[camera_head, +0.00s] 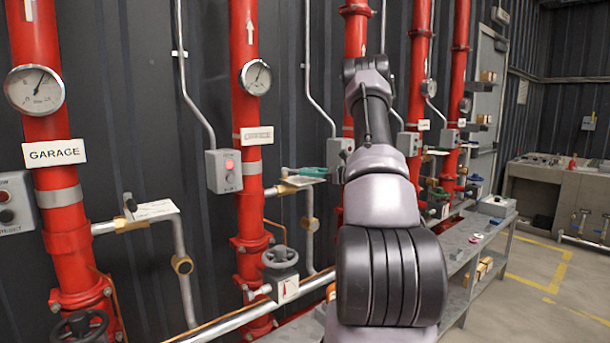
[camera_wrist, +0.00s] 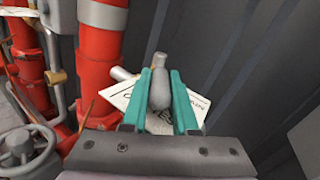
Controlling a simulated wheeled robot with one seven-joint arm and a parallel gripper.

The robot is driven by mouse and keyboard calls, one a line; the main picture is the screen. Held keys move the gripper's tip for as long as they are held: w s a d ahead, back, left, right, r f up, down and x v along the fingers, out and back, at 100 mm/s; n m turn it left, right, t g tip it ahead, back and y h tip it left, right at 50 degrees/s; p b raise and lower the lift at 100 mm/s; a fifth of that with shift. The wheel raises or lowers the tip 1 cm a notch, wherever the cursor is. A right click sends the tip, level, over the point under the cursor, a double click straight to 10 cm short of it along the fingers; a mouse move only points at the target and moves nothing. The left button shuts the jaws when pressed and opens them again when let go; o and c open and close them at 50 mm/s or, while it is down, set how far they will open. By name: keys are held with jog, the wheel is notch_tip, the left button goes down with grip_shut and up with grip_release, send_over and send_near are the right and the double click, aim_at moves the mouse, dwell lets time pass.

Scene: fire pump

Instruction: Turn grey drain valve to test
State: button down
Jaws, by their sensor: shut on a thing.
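The grey drain valve handle (camera_wrist: 159,92) stands between the two teal fingers of my gripper (camera_wrist: 160,75) in the wrist view. The gripper is shut on it. A white label plate (camera_wrist: 198,101) lies behind the fingers, its lettering partly covered. In the head view my gripper (camera_head: 312,172) reaches left from my arm to the pipe branch beside a red riser. The handle is too small there to read its angle clearly, and the wrist view does not show which position it points to.
Red risers (camera_head: 247,150) stand along the dark ribbed wall. A grey handwheel (camera_head: 280,258) is below the branch, and it also shows at the left of the wrist view (camera_wrist: 22,148). A control box (camera_head: 224,171) is left of my gripper. A metal bench (camera_head: 465,250) stands at right.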

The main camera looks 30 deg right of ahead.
jog(key=shift+w+d+n+g+y, duration=0.45)
jog(key=shift+n+g+y, duration=0.3)
jog(key=shift+g, duration=0.1)
jog(key=shift+w+d+n+g+y, duration=0.3)
jog(key=shift+w+n+g+y, duration=0.1)
jog(key=shift+n+g+y, duration=0.35)
jog(key=c, duration=0.7)
grip_release()
jog(key=v, duration=1)
jog(key=shift+s+d, duration=0.2)
jog(key=shift+d, duration=0.15)
